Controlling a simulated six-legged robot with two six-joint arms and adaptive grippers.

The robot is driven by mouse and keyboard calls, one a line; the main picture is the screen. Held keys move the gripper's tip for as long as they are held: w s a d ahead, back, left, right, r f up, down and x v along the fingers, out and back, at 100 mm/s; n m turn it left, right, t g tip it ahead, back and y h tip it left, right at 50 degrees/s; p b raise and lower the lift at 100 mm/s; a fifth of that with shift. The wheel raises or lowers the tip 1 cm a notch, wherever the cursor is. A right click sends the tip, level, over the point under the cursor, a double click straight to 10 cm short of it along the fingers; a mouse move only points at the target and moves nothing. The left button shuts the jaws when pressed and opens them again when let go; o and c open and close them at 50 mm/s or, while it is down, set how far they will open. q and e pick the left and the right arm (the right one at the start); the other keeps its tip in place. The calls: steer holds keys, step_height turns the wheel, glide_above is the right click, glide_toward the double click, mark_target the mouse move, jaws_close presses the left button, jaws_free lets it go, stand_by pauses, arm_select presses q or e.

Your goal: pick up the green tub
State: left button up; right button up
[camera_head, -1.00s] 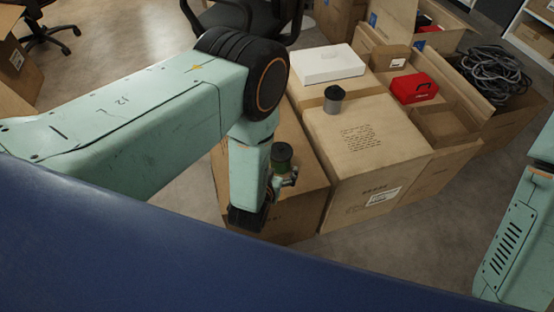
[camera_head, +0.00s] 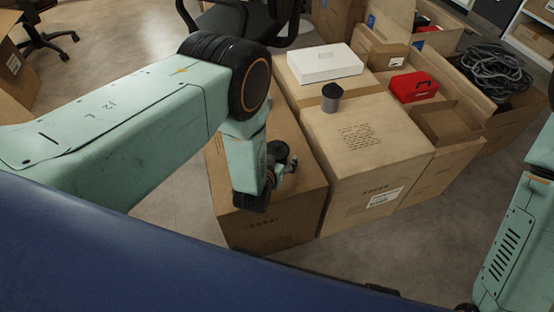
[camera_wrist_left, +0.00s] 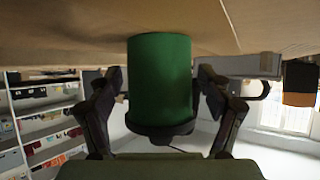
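The green tub (camera_wrist_left: 160,80) fills the middle of the left wrist view, which is upside down. Its dark lid shows at the bottom and its other end meets the cardboard surface. In the head view the dark lid of the tub (camera_head: 278,151) shows on top of the near brown carton, its body partly hidden by my left arm. My left gripper (camera_wrist_left: 162,76) has one finger on each side of the tub, with narrow gaps visible. It also shows small beside the tub in the head view (camera_head: 287,168). My right gripper is out of view.
The near carton (camera_head: 268,232) stands against a larger carton (camera_head: 385,145) bearing a grey cup (camera_head: 332,97). Behind are a white box (camera_head: 325,63), a red case (camera_head: 413,87) and coiled cables (camera_head: 495,70). An office chair (camera_head: 245,22) stands behind. The floor in front is partly clear.

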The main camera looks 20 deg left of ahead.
arm_select(q)
steer(key=c, duration=1.1)
